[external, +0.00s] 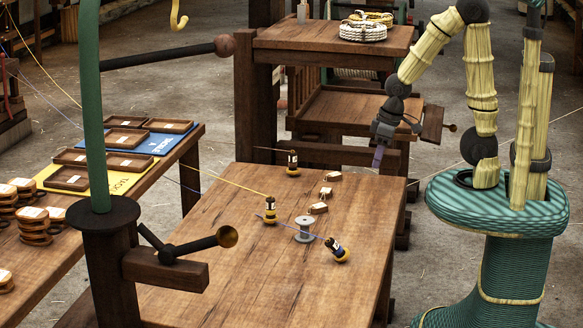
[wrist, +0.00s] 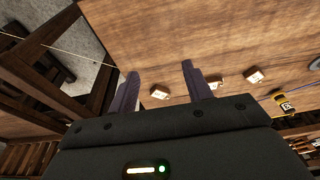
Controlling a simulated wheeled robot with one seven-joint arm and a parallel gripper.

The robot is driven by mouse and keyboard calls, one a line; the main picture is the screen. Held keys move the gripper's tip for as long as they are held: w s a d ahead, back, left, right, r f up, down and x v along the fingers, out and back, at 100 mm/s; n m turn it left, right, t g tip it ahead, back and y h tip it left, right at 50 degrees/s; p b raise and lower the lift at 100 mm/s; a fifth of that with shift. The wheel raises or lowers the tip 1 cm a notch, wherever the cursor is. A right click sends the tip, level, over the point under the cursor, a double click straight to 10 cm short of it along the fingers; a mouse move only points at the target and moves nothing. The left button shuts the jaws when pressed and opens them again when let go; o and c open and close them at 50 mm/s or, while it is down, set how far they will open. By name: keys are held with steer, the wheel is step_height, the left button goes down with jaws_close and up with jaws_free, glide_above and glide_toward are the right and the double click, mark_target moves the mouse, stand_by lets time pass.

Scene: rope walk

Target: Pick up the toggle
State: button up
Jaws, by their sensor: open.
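Three small pale wooden pieces with white labels lie in a loose row on the table; I cannot tell which is the toggle. In the external view they are a far piece (external: 333,177), a middle piece (external: 325,191) and a near piece (external: 318,208). The wrist view shows a left piece (wrist: 160,91), a middle piece (wrist: 216,82), partly behind a finger, and a right piece (wrist: 254,75). My gripper (external: 377,165) is open and empty, with purple fingers, above the table's far right part. In the wrist view the left piece appears between the fingers (wrist: 160,72), apart from them.
Yellow-and-black bobbins (external: 270,210) with cords and a grey spool (external: 304,229) stand near the pieces; another bobbin (external: 337,250) lies tilted. The wooden table (external: 225,235) has clear room at the front left. A dark post (external: 103,255) with a crank stands in front.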

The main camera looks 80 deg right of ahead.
steer(key=w+a+r+n+g+p, duration=0.1)
steer(key=w+a+r+p, duration=0.2)
steer(key=w+a, duration=0.15)
steer(key=w+a+r+n+p, duration=0.1)
steer(key=w+a+r+p, duration=0.1)
steer(key=w+a+r, duration=0.3)
step_height(320, 180, up, 3)
steer(key=n+g+h+p, duration=0.1)
steer(key=n+p, duration=0.2)
steer(key=p, duration=0.7)
glide_above(333, 240)
steer(key=a, duration=0.2)
steer(key=shift+s+d, duration=0.15)
steer(key=shift+s, duration=0.25)
steer(key=f, duration=0.4)
steer(key=d+f+p, duration=0.1)
steer(key=f, duration=0.7)
steer(key=shift+w+d, duration=0.3)
steer(key=shift+w, duration=0.05)
